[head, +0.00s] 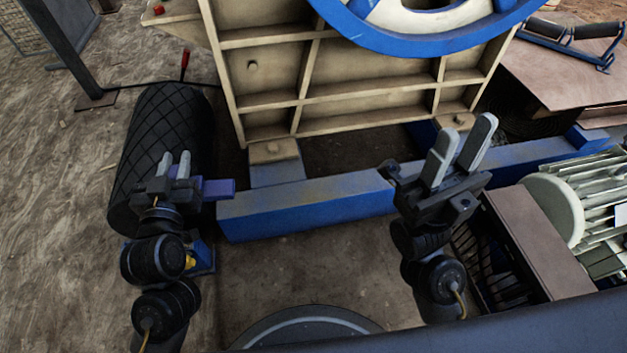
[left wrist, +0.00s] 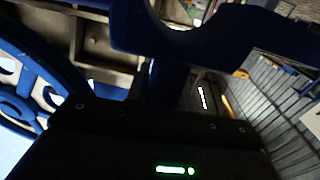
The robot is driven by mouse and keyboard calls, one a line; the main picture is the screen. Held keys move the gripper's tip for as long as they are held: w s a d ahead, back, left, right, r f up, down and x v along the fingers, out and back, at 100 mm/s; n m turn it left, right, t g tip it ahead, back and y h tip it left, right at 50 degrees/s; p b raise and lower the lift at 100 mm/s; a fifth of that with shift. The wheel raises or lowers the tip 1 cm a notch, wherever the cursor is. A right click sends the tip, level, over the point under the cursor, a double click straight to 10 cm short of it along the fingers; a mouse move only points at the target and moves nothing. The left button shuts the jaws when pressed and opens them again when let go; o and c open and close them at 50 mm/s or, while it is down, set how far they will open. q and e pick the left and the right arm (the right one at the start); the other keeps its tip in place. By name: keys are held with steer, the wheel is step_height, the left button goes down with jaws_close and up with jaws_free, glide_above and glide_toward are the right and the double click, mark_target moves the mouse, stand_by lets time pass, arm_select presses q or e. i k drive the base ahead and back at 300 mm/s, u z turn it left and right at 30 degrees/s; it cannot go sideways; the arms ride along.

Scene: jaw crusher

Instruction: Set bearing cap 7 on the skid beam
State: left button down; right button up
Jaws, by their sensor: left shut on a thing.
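My left gripper (head: 175,165) is shut on bearing cap 7, a dark blue piece (head: 219,188) that sticks out to the right of its fingers. In the left wrist view the blue cap (left wrist: 125,30) fills the top, and its curved cut-out shows. The skid beam (head: 320,202) is a long blue bar on the ground along the front of the crusher. In the head view the cap shows just above the beam's left end; I cannot tell if they touch. The cap's number is not visible. My right gripper (head: 463,140) is open and empty, in front of the beam's right part.
The beige ribbed crusher body (head: 350,73) with a blue wheel (head: 430,45) stands behind the beam. A black roll (head: 150,125) lies behind my left gripper. A motor with a pale round end (head: 555,208) and a brown plate (head: 540,240) are at right. The beam's middle top looks clear.

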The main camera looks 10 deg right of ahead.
mark_target(272, 197)
steer(key=k, duration=0.35)
steer(key=z, duration=1.05)
